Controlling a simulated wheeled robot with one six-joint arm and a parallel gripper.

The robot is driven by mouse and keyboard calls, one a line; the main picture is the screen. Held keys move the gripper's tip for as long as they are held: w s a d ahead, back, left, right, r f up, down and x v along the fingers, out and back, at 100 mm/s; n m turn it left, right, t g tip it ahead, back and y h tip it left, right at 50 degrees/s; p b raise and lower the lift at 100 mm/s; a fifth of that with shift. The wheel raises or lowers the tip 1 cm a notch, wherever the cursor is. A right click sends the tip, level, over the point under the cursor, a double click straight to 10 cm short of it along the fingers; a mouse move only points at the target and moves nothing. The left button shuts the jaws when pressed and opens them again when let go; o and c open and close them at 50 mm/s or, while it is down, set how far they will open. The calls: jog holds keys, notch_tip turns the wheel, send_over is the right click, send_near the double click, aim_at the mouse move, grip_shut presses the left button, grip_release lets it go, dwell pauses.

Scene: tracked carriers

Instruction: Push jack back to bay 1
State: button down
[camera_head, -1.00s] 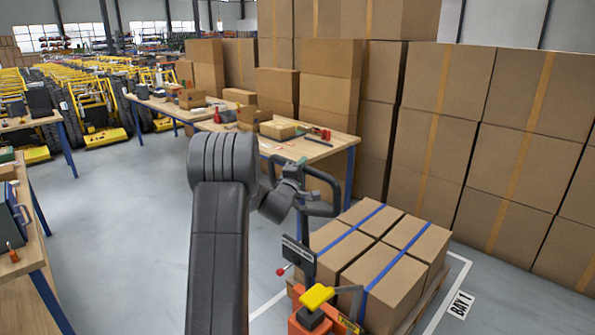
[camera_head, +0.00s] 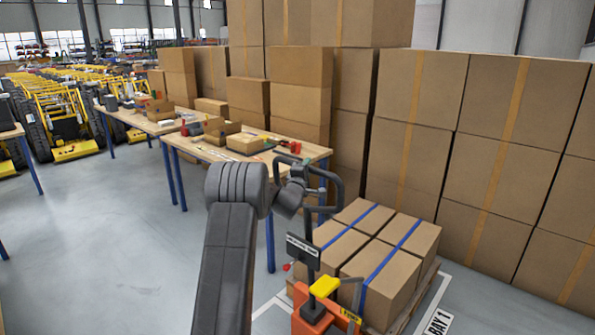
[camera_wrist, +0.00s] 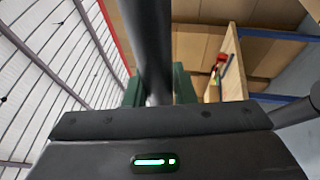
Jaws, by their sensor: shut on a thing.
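The pallet jack (camera_head: 318,305) has an orange body, a yellow part on top and a dark upright handle with a loop. My gripper (camera_head: 297,178) is at the handle loop (camera_head: 338,190). In the wrist view my gripper (camera_wrist: 158,88) is shut on the dark handle bar (camera_wrist: 148,40), which runs between its green fingers. The jack stands at the near end of a pallet (camera_head: 405,312) loaded with boxes (camera_head: 385,270) bound by blue straps. Its forks are hidden. The BAY 1 floor label (camera_head: 438,322) lies right of the pallet, beside a white line.
Tall stacks of cartons (camera_head: 420,100) stand behind and right of the pallet. Workbenches (camera_head: 185,160) with boxes and tools stand behind my arm to the left. Yellow machines (camera_head: 65,120) line the far left. The grey floor at left is clear.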

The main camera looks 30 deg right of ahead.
jog(key=shift+w+d+f+p, duration=0.1)
jog(key=shift+w+d+p, duration=0.15)
jog(key=shift+d, duration=0.65)
jog(key=shift+w+d+f+p, duration=0.15)
jog(key=shift+w+d, duration=0.15)
jog(key=shift+d, duration=0.6)
jog(key=shift+w+d+f+p, duration=0.15)
jog(key=shift+w+d, duration=0.1)
jog(key=shift+d, duration=0.65)
jog(key=c, duration=1.2)
grip_release()
jog(key=shift+d+r, duration=0.1)
jog(key=shift+r, duration=0.15)
jog(key=shift+a, duration=0.2)
jog(key=b+v, duration=0.4)
jog(key=v, duration=0.9)
jog(key=shift+s+a, duration=0.2)
jog(key=shift+s, duration=0.05)
jog(key=shift+w, duration=0.1)
jog(key=p+x, duration=0.4)
jog(key=x, duration=0.9)
jog(key=shift+w+d, duration=0.25)
jog(key=shift+d, duration=0.05)
